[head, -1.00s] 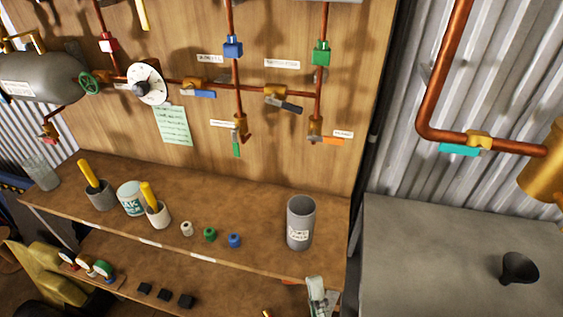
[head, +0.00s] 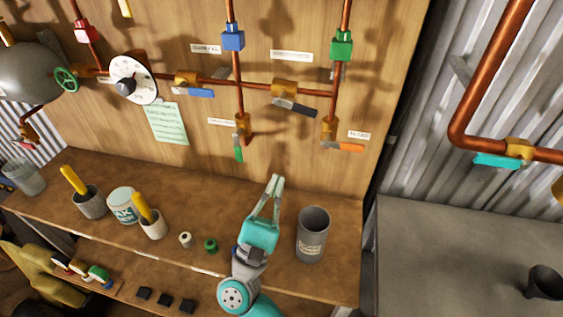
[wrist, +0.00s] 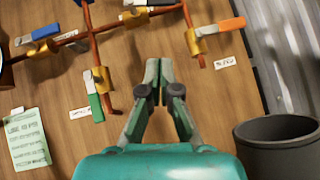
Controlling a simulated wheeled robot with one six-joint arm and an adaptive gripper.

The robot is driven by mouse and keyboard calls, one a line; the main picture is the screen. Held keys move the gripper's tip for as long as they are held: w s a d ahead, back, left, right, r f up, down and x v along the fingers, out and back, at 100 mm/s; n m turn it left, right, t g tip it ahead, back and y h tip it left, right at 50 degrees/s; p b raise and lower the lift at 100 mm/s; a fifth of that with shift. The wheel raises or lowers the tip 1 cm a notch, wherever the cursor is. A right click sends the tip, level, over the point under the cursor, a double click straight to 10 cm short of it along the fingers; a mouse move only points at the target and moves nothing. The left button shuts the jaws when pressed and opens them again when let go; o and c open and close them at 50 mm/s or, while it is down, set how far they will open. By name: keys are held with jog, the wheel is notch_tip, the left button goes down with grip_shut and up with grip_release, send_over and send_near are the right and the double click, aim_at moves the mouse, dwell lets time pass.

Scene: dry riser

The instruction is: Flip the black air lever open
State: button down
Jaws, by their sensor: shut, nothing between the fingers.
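The black lever (head: 295,107) sits on a brass valve on the horizontal copper pipe and slants down to the right, nearly along the pipe. In the wrist view the brass body (wrist: 150,12) of that valve shows at the top edge; its lever is mostly out of frame. My gripper (head: 276,180) is shut and empty, pointing up at the board from above the bench, below the black lever and apart from it. In the wrist view my gripper (wrist: 158,66) has its fingertips together, between the green lever (wrist: 96,107) and the orange lever (wrist: 232,23).
A blue lever (head: 200,93) is left of the black one. A grey cup (head: 312,240) stands on the bench right of my gripper. A green cap (head: 211,245) and yellow-handled tools in pots stand to the left. The board just above my fingertips is clear.

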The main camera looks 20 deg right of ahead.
aim_at(305, 111)
jog(key=w+d+r, duration=0.3)
jog(key=d+r, duration=0.2)
jog(key=r, duration=0.5)
jog(key=shift+w+d, duration=0.25)
jog(key=shift+w, duration=0.05)
jog(key=n+t, duration=0.1)
jog(key=r+n+t+y, duration=0.1)
jog(key=n, duration=0.1)
jog(key=shift+s+d+y, duration=0.15)
jog(key=shift+d+y, duration=0.15)
jog(key=shift+d, duration=0.05)
jog(key=shift+s+d+r+n, duration=0.15)
jog(key=shift+r+n, duration=0.15)
jog(key=shift+r, duration=0.15)
